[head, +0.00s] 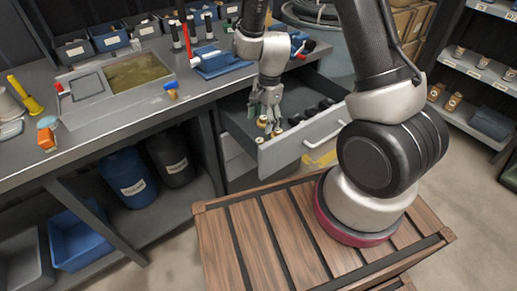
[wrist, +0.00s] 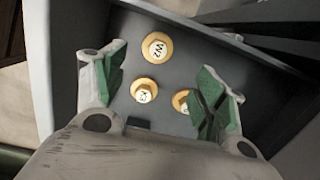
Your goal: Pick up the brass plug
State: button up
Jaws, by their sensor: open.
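My gripper (head: 265,110) points down into the open drawer (head: 318,137). In the wrist view my gripper (wrist: 160,62) is open, with green pads on its fingers and nothing between them. Below the fingers, three brass-coloured round plugs lie on the dark drawer floor. One plug marked W2 (wrist: 157,47) is farthest up the picture. A second plug (wrist: 144,90), with a label that may read K3, lies between the fingers in the picture, nearer the left one. A third plug (wrist: 181,101) is partly hidden by the right finger.
The drawer front with its handle stands between the gripper and the wooden platform (head: 255,235). Small dark items (head: 318,108) lie in the drawer's right part. The workbench (head: 110,120) is to the left, with a blue tool holder (head: 220,66) near its edge. Shelves stand at right.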

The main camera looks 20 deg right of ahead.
aim_at(260, 140)
jog(key=f, duration=0.3)
jog(key=a+f, duration=0.1)
jog(key=f, duration=0.2)
jog(key=s+f, duration=0.1)
jog(key=f, duration=0.2)
jog(key=shift+a+f, duration=0.1)
jog(key=shift+a, duration=0.15)
jog(key=c, duration=1.3)
